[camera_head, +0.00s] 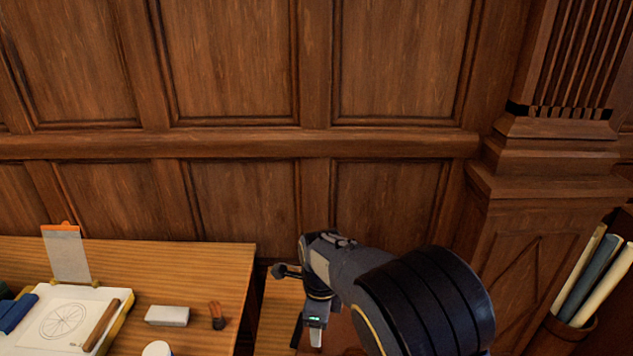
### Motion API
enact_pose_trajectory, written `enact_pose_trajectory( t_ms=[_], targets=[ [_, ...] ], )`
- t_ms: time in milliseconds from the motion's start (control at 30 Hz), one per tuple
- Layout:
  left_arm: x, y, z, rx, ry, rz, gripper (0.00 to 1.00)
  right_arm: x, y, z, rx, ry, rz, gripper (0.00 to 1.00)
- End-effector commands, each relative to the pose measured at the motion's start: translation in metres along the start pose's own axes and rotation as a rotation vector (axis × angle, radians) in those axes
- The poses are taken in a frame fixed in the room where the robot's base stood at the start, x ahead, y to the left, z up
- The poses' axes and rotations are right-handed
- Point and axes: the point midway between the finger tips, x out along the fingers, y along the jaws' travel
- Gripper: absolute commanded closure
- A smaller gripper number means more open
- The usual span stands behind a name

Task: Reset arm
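My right arm comes in from the bottom right and bends at a dark grey joint. Its lower end, with a small green light, points down beside the desk's right edge. My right gripper (311,338) is at the bottom of the picture, partly cut off, and I cannot make out its fingers. I see nothing held there. My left arm and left gripper are not in view.
The wooden desk (200,265) at lower left bears an upright clipboard (67,253), a board with a wheel drawing (62,318), a white block (167,316), a small brush (217,316). A bin (560,335) with paper rolls stands right. Panelled wall (240,65) behind.

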Motion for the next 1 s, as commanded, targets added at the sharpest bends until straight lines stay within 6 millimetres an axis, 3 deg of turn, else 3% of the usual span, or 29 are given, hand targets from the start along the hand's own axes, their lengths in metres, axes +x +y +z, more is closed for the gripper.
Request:
enact_pose_trajectory(
  t_ms=[133,267,433,600,800,1000],
  targets=[
    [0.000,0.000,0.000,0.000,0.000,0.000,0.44,-0.023,0.004,-0.035,-0.105,-0.106,0.035,0.44],
    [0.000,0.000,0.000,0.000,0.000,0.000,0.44,-0.053,0.020,-0.082,-0.305,-0.254,0.022,0.44],
    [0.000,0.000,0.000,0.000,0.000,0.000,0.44,-0.090,0.055,-0.140,-0.612,-0.397,-0.113,0.44],
    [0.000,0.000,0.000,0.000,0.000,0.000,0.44,-0.115,0.101,-0.187,-0.936,-0.411,-0.334,0.44],
    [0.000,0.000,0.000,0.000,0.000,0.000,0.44,-0.120,0.157,-0.225,-1.300,-0.231,-0.570,0.44],
    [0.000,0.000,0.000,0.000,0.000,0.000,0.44,-0.110,0.187,-0.240,-1.524,-0.026,-0.654,0.44]
  ],
)
